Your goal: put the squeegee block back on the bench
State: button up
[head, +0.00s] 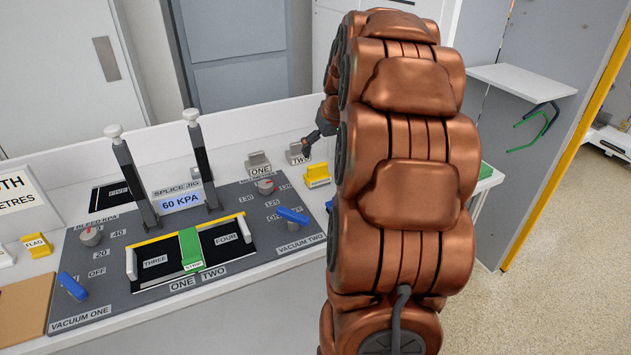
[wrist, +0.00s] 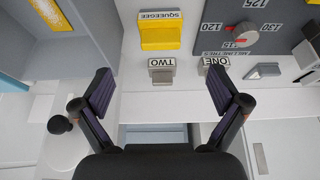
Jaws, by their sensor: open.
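The squeegee block is a yellow block (head: 317,171) with a white label, standing on the white bench right of the grey jig panel. In the wrist view the yellow block (wrist: 161,38), labelled SQUEEGEE, rests on the bench at top centre. My gripper (wrist: 162,90) is open, its two dark fingers wide apart with nothing held between them. The yellow block lies beyond the fingertips, apart from them. A grey block labelled TWO (wrist: 161,75) shows between the fingers. In the head view my arm hides most of the gripper; a dark finger part shows near block TWO (head: 298,154).
Grey block ONE (head: 258,162) stands beside TWO. The jig panel (head: 110,255) has upright posts, blue levers and a green strip (head: 191,249). A yellow FLAG block (head: 37,246) sits at left. A white shelf (head: 522,78) juts out at right. Bench space around the squeegee block is narrow.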

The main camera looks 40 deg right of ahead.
jog(key=s+a+f+n+g+y, duration=0.1)
jog(key=s+a, duration=0.2)
jog(key=a, duration=0.9)
jog(key=s+a+f+n+g+y, duration=0.1)
jog(key=s+a+f+g, duration=0.15)
jog(key=a, duration=0.85)
jog(key=s+a+f+n+g, duration=0.1)
jog(key=s+a+f, duration=0.1)
jog(key=s+a, duration=0.4)
jog(key=s+a+f+g, duration=0.2)
jog(key=s+a, duration=0.4)
jog(key=s, duration=0.8)
jog(key=shift+s+a+n, duration=0.35)
jog(key=shift+s+n, duration=0.05)
notch_tip(320, 180, up, 7)
jog(key=p, duration=0.7)
jog(key=shift+r+p, duration=0.2)
jog(key=shift+p, duration=0.1)
